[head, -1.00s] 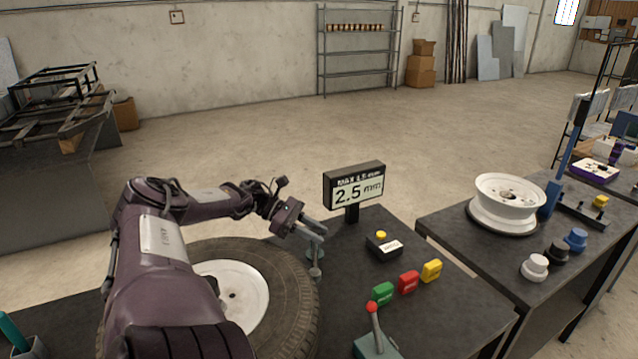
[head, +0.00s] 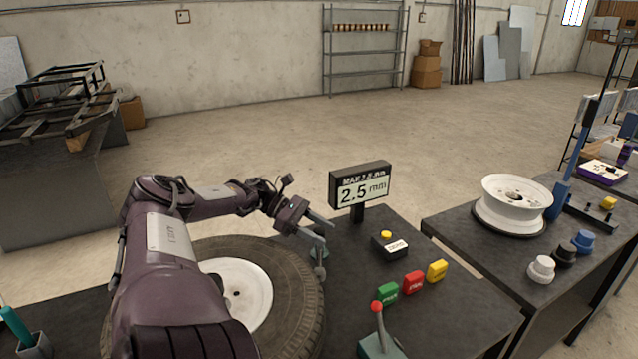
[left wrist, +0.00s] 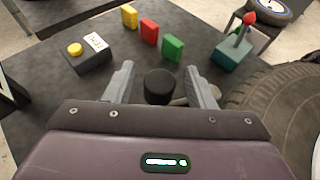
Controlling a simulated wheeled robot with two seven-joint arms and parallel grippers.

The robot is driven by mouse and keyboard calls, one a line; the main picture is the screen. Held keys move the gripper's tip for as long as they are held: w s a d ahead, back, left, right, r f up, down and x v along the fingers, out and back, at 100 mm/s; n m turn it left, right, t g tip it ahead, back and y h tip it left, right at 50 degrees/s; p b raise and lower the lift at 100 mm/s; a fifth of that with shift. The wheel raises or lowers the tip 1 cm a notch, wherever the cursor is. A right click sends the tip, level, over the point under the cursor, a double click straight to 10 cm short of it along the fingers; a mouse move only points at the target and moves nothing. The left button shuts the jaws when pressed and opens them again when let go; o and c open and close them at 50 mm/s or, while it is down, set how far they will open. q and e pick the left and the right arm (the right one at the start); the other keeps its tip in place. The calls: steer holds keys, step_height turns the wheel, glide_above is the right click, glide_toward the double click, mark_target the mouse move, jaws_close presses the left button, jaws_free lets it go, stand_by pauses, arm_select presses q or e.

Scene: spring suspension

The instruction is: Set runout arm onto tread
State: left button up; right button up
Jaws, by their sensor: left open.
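A black tyre (head: 300,315) on a white rim (head: 245,290) lies flat at the bench's left. Its tread (left wrist: 262,88) shows at the right of the left wrist view. The runout arm (head: 319,270), a small grey-green post with a rounded end, stands close by the tyre's right edge. In the left wrist view its black round top (left wrist: 160,87) sits between my fingers, with a grey part reaching toward the tread. I cannot tell whether it touches the tread. My left gripper (head: 322,233) is open around the black top, with gaps on both sides. My right gripper is not in view.
A display (head: 361,187) reads 2.5 mm behind the gripper. A box with a yellow button (head: 389,245), green, red and yellow blocks (head: 413,283) and a red-knobbed lever (head: 379,325) stand to the right. A second bench holds a white rim (head: 517,200).

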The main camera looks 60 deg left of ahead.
arm_select(q)
steer(key=v, duration=0.7)
steer(key=shift+s+a+b, duration=0.25)
steer(key=shift+a+b, duration=0.1)
steer(key=shift+r, duration=0.2)
